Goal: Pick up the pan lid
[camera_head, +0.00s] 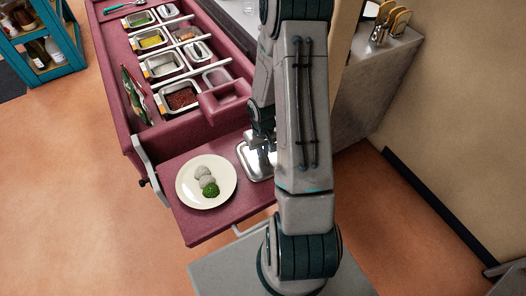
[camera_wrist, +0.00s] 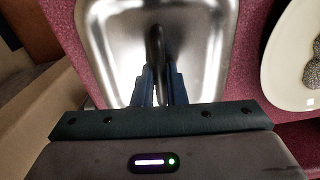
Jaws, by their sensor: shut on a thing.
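The pan lid (camera_wrist: 204,32) is a shiny silver metal piece with rounded corners and a dark upright handle (camera_wrist: 155,48) in its middle. It lies on the maroon surface in the wrist view. In the head view the lid (camera_head: 245,158) shows in part beside the white plate, the rest hidden behind my arm. My gripper (camera_wrist: 158,88) is over the lid, its two fingers closed on the handle. In the head view my gripper (camera_head: 262,140) is small and partly hidden. I cannot tell whether the lid is lifted off the surface.
A white plate (camera_head: 187,192) with two grey balls and a green one stands left of the lid on the maroon shelf (camera_head: 196,232). Behind it is a maroon counter with several metal food pans (camera_head: 163,66). A wall and grey counter (camera_head: 372,75) stand to the right.

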